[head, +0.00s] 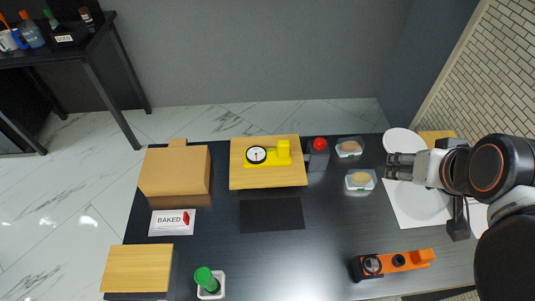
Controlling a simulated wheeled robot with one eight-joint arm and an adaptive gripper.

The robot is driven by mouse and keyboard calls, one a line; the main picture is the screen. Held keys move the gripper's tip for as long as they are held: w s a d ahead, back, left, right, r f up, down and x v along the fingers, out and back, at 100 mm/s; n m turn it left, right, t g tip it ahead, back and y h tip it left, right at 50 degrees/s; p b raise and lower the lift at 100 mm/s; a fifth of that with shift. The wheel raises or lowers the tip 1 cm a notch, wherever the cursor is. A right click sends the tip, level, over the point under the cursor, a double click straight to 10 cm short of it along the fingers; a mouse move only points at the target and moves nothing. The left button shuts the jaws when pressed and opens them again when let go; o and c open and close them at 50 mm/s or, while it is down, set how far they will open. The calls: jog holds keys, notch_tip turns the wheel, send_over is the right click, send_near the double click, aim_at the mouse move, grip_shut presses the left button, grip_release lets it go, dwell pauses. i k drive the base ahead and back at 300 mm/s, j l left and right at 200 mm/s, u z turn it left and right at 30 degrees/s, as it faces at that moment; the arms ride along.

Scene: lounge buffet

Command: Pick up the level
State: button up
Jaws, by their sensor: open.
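I cannot tell for sure which thing is the level. An orange bar-shaped tool (403,261) with black round parts lies at the lower right of the dark table. A yellow tool (283,152) with a white round dial stands on a wooden board at the table's back middle. My gripper (388,166) is open at the right, its fingers pointing left, over or beside a white plate. It appears empty. It is apart from both tools: the orange one is nearer the front, the yellow one is to the left.
Two clear containers (360,180) with food and a red-capped dark bottle (319,150) stand left of my gripper. White plates (403,142) lie by it. A cardboard-coloured box (175,171), a "BAKED" sign (172,222), a wooden-topped block (138,268) and a green bottle (206,279) stand left. The table's centre front is clear.

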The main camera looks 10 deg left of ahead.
aim_at(280, 155)
jog(key=k+u, duration=0.25)
jog(key=k, duration=0.3)
jog(key=k+u, duration=0.3)
jog(key=k, duration=0.3)
